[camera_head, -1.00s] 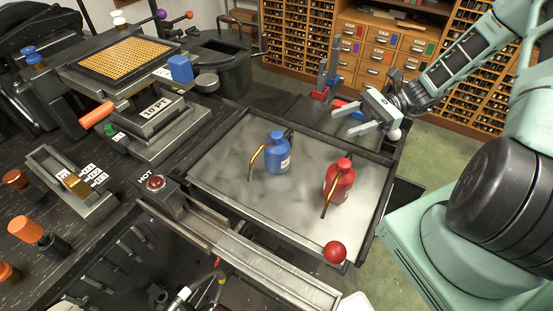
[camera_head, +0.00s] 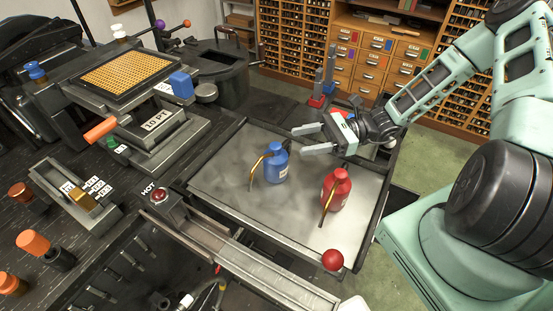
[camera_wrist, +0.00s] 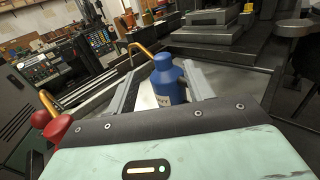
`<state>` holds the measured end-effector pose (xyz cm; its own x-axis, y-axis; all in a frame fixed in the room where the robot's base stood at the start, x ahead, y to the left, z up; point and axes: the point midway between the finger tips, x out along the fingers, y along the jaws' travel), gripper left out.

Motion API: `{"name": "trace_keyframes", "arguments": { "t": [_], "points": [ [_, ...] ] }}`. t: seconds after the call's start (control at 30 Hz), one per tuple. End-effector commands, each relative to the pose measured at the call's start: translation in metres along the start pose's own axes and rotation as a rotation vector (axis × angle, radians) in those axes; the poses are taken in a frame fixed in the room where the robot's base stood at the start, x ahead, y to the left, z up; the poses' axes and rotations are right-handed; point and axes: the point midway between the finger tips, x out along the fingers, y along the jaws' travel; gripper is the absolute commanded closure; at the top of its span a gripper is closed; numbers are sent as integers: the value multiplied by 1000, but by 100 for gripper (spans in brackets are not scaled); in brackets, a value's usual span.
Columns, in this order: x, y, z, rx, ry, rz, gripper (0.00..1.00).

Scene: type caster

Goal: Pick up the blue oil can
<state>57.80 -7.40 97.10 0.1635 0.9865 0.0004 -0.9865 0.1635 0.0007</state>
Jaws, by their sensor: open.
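The blue oil can (camera_head: 277,166) stands upright on the grey metal tray (camera_head: 215,178), with its brass spout curving to the left. My gripper (camera_head: 302,140) is open and empty, above and just right of the can in the head view, with its fingers pointing left towards it. In the wrist view the blue can (camera_wrist: 165,78) shows between and beyond the two fingers (camera_wrist: 155,88). The fingers appear apart from it, and its lower part is hidden by my gripper.
A red oil can (camera_head: 336,190) stands on the tray right of the blue one and shows at the left edge of the wrist view (camera_wrist: 52,128). A red ball knob (camera_head: 332,259) is at the tray's front corner. The tray's left part is clear.

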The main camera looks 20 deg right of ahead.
Motion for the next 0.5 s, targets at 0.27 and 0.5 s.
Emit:
{"name": "trace_keyframes", "arguments": {
  "t": [0.27,0.5],
  "points": [
    [36,-2,3,1,-2,3,48],
    [52,-2,0,-1,1,0,48]
  ]
}}
